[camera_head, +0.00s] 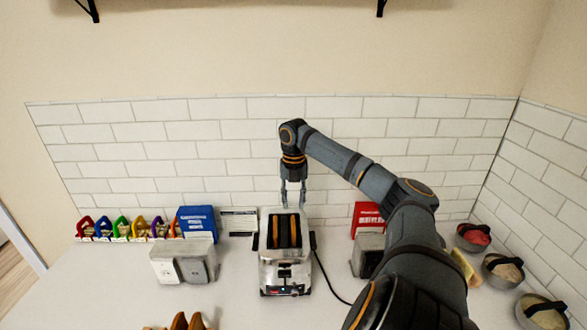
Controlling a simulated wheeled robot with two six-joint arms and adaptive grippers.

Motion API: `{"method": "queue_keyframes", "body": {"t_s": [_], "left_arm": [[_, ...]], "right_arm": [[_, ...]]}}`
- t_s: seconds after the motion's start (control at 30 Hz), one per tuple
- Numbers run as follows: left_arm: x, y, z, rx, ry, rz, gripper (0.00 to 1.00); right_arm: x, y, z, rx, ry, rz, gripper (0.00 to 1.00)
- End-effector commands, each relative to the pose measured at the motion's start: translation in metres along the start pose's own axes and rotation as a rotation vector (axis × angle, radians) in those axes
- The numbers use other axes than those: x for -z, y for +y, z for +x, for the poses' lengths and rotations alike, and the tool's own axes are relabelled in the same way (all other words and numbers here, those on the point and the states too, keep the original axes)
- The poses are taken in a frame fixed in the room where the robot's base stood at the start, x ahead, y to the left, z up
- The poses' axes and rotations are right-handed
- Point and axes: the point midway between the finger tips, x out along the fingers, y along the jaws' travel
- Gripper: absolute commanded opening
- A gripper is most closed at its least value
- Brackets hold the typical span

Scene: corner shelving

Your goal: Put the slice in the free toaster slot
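The silver toaster (286,272) stands upright near the middle of the counter, its dark slots facing up. Narrow orange-brown strips show in the slots; I cannot tell whether they are bread edges. Brown bread slices (180,321) stand at the bottom edge of the view, partly cut off. My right gripper (293,201) points down just above the back end of the toaster. Its two fingers are apart, and I see nothing between them. My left gripper is out of view.
Colourful clips (128,228) and a blue box (197,221) stand left, behind an outlet block (184,262). A red box (367,219) stands right. A black cord (326,277) runs from the toaster. The front-left counter has free room.

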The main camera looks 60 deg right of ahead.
Motion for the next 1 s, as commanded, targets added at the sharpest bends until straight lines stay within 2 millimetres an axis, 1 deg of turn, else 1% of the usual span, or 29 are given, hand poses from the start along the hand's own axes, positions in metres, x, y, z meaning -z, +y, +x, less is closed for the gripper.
{"method": "queue_keyframes", "body": {"t_s": [0.03,0.1,0.27,1.0], "left_arm": [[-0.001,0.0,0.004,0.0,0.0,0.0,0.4],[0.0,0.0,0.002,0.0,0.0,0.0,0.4],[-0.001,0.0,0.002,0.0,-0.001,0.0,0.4],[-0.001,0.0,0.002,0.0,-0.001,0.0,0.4]], "right_arm": [[-0.001,0.001,-0.009,-0.007,-0.003,0.0,0.33],[0.0,0.001,-0.021,-0.005,-0.001,0.0,0.33],[0.0,0.0,-0.032,-0.002,0.0,0.0,0.33],[0.0,0.0,-0.032,0.0,0.001,0.0,0.33]]}}
